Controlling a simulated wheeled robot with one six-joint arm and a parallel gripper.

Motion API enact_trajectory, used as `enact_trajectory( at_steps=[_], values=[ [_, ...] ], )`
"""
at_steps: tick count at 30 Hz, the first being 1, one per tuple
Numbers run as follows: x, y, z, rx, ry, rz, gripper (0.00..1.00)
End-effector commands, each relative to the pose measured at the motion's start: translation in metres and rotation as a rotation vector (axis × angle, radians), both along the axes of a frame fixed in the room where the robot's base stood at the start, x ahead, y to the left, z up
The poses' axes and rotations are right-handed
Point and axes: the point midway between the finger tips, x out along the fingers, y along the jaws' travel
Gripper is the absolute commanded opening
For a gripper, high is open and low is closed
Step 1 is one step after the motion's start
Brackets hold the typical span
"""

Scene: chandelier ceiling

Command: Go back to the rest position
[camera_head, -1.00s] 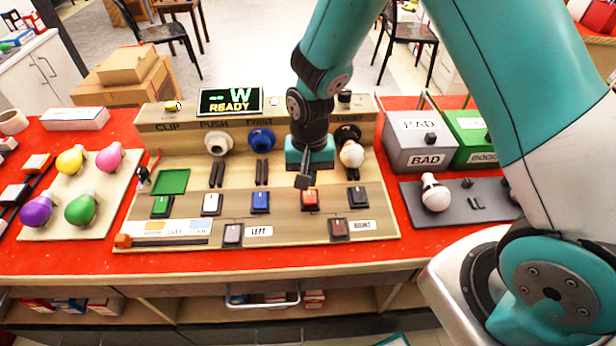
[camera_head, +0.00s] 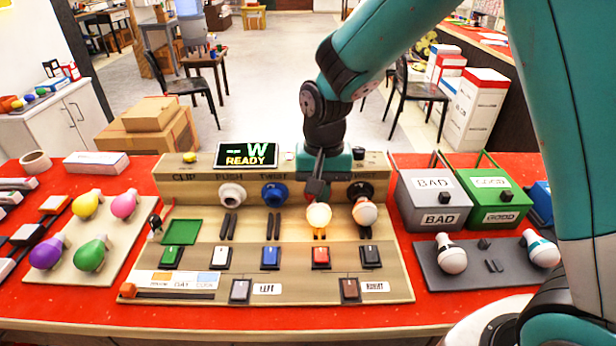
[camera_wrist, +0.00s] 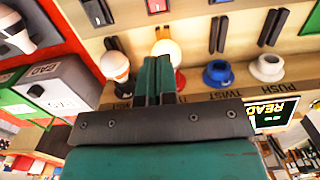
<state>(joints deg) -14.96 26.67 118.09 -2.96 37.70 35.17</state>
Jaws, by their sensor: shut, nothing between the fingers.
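My gripper (camera_head: 317,186) is shut and empty, raised over the back of the wooden test panel (camera_head: 200,280). In the wrist view its fingers (camera_wrist: 157,75) are together, with nothing between them. A lit, yellowish bulb (camera_head: 318,216) sits just below it on the panel. The display (camera_head: 247,155) reads "-- W READY". White (camera_head: 232,194) and blue (camera_head: 274,193) sockets are to the left.
A grey BAD box (camera_head: 408,210) and green GOOD box (camera_head: 470,212) stand right, behind a dark tray (camera_head: 440,285) with two bulbs. A board (camera_head: 70,268) with several coloured bulbs lies left. Cardboard boxes (camera_head: 150,140) and chairs stand behind the red table.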

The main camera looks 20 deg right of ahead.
Motion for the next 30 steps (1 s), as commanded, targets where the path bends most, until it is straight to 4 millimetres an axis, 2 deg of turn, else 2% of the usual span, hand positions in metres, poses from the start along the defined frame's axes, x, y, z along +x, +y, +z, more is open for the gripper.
enact_trajectory(
  at_steps=[5,8,11,15,18,24,27,30],
  values=[
    [-0.002,0.001,0.003,0.006,-0.003,0.011,0.0],
    [-0.012,0.004,0.018,0.032,-0.015,0.065,0.0],
    [-0.035,0.01,0.043,0.084,-0.037,0.177,0.0],
    [-0.082,0.019,0.082,0.172,-0.087,0.394,0.0],
    [-0.119,0.024,0.103,0.228,-0.126,0.552,0.0],
    [-0.179,0.03,0.125,0.306,-0.2,0.806,0.0],
    [-0.196,0.032,0.129,0.325,-0.221,0.878,0.0],
    [-0.204,0.034,0.13,0.335,-0.231,0.913,0.0]
  ],
)
